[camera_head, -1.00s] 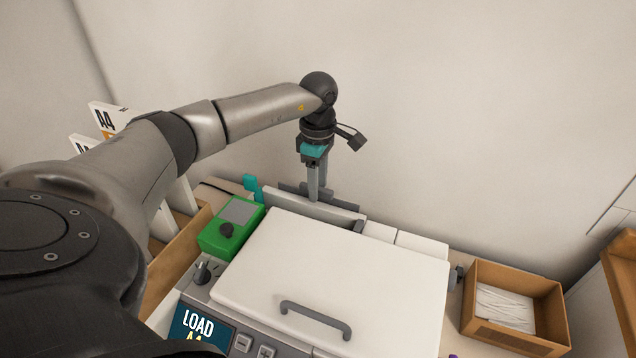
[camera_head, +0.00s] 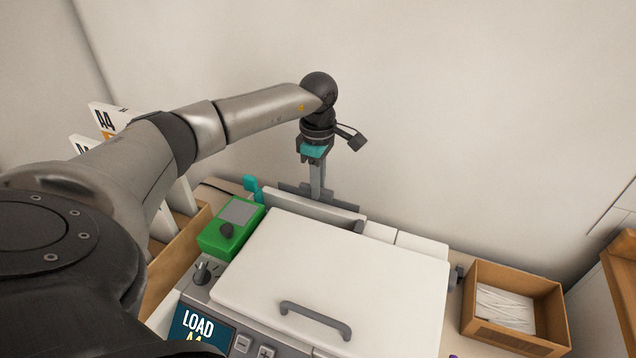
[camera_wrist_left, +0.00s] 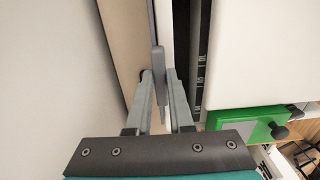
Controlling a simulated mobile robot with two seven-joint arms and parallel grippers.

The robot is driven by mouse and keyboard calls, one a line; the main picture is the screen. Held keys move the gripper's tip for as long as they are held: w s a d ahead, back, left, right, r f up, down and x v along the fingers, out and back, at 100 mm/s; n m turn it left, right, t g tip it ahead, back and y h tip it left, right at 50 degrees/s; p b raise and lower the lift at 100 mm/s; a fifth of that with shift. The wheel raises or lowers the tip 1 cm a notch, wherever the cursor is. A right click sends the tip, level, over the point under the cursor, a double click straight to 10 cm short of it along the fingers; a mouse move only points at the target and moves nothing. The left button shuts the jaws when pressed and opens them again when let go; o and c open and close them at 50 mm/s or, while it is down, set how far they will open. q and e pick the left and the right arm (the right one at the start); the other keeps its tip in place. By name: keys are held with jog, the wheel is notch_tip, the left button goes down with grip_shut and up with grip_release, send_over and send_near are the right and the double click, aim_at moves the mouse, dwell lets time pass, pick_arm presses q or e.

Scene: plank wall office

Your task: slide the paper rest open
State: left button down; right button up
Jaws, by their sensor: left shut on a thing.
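The white printer (camera_head: 345,265) stands below my left arm, with a grey handle (camera_head: 316,318) on its lid. At its back edge is a paper rest (camera_head: 345,205), seen as a low upright grey plate. My left gripper (camera_head: 317,192) points down at this back edge, and its fingers are together. In the left wrist view the fingers (camera_wrist_left: 158,78) are shut on a thin grey tab (camera_wrist_left: 158,60) beside a dark size scale (camera_wrist_left: 199,70). The fingers hide part of the tab in the head view. My right gripper is not in view.
A green box with a dark knob (camera_head: 228,230) sits left of the lid. A cardboard box with white strips (camera_head: 515,308) stands at right. A wall rises close behind the printer. A4-labelled paper stands (camera_head: 105,118) are at left behind my arm.

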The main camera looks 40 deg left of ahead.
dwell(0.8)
pick_arm(q)
jog(key=shift+r, duration=0.15)
notch_tip(320, 180, up, 12)
jog(key=p, duration=0.8)
jog(key=shift+r, duration=0.2)
jog(key=c, duration=0.8)
grip_release()
notch_tip(320, 180, up, 15)
jog(key=shift+p, duration=0.35)
